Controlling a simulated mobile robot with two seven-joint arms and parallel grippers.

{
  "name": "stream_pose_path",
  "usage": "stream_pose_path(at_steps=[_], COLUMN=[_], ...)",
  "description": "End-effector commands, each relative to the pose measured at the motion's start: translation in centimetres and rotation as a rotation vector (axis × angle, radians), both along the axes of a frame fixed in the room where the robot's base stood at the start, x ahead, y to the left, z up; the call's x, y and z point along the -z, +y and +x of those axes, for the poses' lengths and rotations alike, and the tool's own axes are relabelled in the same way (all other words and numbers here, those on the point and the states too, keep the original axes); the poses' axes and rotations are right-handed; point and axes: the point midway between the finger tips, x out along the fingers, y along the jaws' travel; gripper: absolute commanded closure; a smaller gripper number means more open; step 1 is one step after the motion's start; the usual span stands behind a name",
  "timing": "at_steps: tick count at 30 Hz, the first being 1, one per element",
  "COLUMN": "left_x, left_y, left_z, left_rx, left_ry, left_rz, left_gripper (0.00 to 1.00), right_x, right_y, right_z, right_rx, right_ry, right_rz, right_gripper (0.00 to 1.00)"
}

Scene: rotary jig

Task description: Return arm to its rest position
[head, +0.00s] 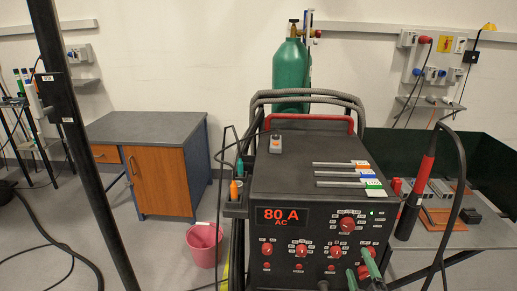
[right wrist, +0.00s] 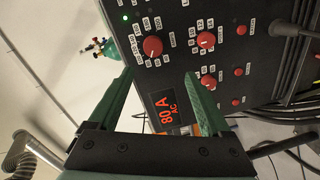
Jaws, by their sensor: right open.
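My right gripper (head: 359,271) shows at the bottom edge of the head view, its two green fingers in front of the lower right of the welding machine's front panel. In the right wrist view the fingers of this gripper (right wrist: 158,76) stand apart with nothing between them, facing the panel. The display also shows in the right wrist view (right wrist: 167,112), between the fingers. I cannot tell whether a fingertip touches the panel. My left gripper is not in view.
A pink bucket (head: 204,244) stands on the floor left.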

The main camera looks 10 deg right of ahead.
Motion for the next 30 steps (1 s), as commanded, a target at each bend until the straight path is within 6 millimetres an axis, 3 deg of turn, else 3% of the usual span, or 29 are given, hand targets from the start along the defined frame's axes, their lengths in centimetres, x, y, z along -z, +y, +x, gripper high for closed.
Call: stream_pose_path(at_steps=[5,9,13,16,19,30], left_x=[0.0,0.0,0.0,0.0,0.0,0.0], left_y=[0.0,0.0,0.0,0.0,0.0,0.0], left_z=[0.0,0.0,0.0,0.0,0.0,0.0], left_rx=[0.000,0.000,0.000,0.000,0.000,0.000], left_ry=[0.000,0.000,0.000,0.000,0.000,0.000], left_rz=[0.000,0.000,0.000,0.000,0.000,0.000], left_gripper=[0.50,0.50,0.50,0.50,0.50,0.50], right_x=[7.3,13.4,16.9,18.4,18.9,19.1], right_y=[3.6,7.9,11.4,13.2,14.2,14.4], right_z=[-5.0,-11.2,-16.6,-19.5,-21.0,-21.3], right_rx=[-0.017,0.017,0.077,0.121,0.146,0.152], right_ry=[0.155,0.327,0.462,0.531,0.567,0.575], right_rz=[0.330,0.684,0.953,1.089,1.161,1.178], right_gripper=[0.18,0.18,0.18,0.18,0.18,0.18])
